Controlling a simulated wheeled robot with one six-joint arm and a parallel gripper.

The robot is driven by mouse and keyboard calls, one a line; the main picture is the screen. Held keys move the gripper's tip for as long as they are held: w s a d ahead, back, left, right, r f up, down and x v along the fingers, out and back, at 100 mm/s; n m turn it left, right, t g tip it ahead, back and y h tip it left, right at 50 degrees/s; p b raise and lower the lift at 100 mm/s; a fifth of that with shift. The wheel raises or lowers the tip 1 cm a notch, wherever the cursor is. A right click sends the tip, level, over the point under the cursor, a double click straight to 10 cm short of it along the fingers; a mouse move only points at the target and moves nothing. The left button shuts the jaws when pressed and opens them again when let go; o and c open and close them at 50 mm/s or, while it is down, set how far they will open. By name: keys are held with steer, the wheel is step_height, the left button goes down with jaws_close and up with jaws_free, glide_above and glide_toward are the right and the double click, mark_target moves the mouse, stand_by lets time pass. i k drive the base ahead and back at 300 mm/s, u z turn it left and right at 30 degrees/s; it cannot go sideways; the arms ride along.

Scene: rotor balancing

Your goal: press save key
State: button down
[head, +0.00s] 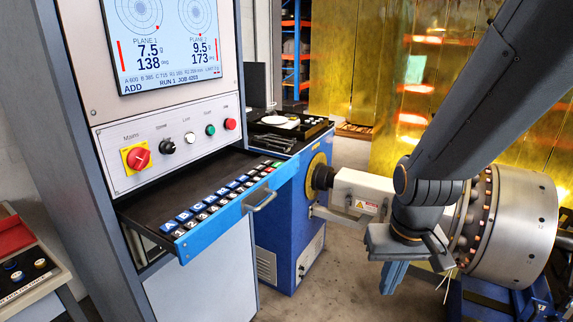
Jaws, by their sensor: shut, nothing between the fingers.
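The keyboard drawer (150,212) is pulled out under the screen, with rows of blue and white keys (205,207) along its front. At the far right end of the rows are a green key (278,164) and a red-toned key; their labels are too small to read, so I cannot tell which is the save key. The screen (165,45) shows 7.5 g at 138 deg, 9.5 g at 173 deg, and "ADD RUN 1". My gripper (389,288) points down, shut and empty, well to the right of the keyboard and apart from it, in front of the rotor.
A drawer handle (260,202) sticks out at the front. Above the keys is a panel with a red mains switch (138,158) and buttons. The metal rotor (522,215) is at right, beside a white drive housing (358,193). A blue cabinet (285,235) stands behind the drawer.

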mark_target(259, 167)
steer(key=z, duration=0.15)
steer(key=i, duration=0.3)
steer(key=u, duration=1)
